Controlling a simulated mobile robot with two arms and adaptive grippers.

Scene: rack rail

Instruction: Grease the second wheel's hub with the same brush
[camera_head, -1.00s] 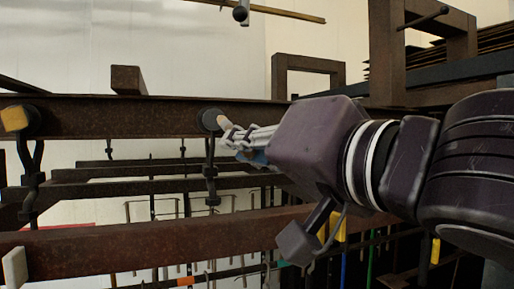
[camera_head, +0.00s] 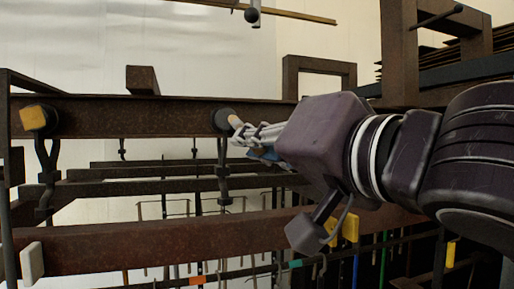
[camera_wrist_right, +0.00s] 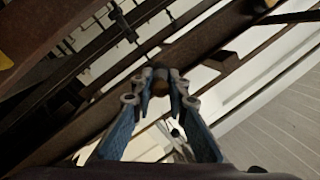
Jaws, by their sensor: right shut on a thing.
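My right gripper (camera_head: 250,132) comes in from the right and is shut on the brush (camera_head: 235,121). Only a short tan end of the brush shows beyond the fingers; the rest is hidden. That end is at the face of the second wheel (camera_head: 221,118), a dark round wheel on the rusty rail with a hook hanging below it. I cannot tell whether they touch. In the right wrist view a brownish piece (camera_wrist_right: 160,87) shows between the fingertips. My left gripper is out of view.
The rusty rail (camera_head: 120,117) runs across behind the gripper, and a lower rusty beam (camera_head: 130,247) crosses in front. Dark hooks (camera_head: 48,170) hang below the wheels. A rusty frame (camera_head: 320,65) stands at the back. A pale block (camera_head: 30,262) is at the lower left.

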